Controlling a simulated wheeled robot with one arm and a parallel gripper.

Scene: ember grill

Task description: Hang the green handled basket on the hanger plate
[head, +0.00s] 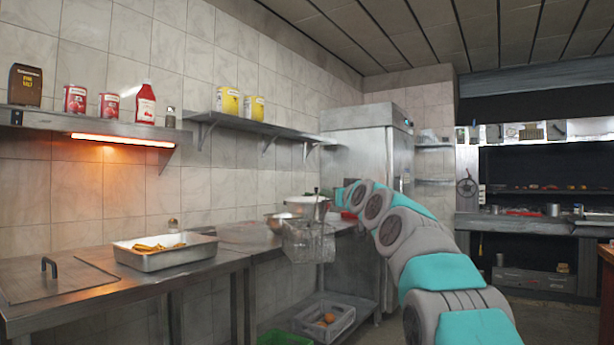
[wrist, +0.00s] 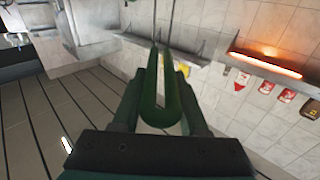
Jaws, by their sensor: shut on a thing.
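A wire-mesh basket (head: 308,245) hangs in front of the far counter in the head view, below the end of my arm. Its green handle (wrist: 160,118) shows close up in the wrist view, a U-shaped loop with two thin rods running from it. My gripper (wrist: 161,78) is shut on this handle, one finger on each side. In the head view my gripper (head: 328,192) is small and partly hidden by my arm. The basket is clear of the floor; I cannot tell whether it touches the counter edge. I cannot make out the hanger plate.
Metal bowls (head: 306,205) stand on the far counter behind the basket. A metal tray of food (head: 165,256) sits on the near counter. A grey crate (head: 323,319) is on the lower shelf. A wall shelf (head: 245,125) and heat lamp (head: 122,140) are above. Floor at right is open.

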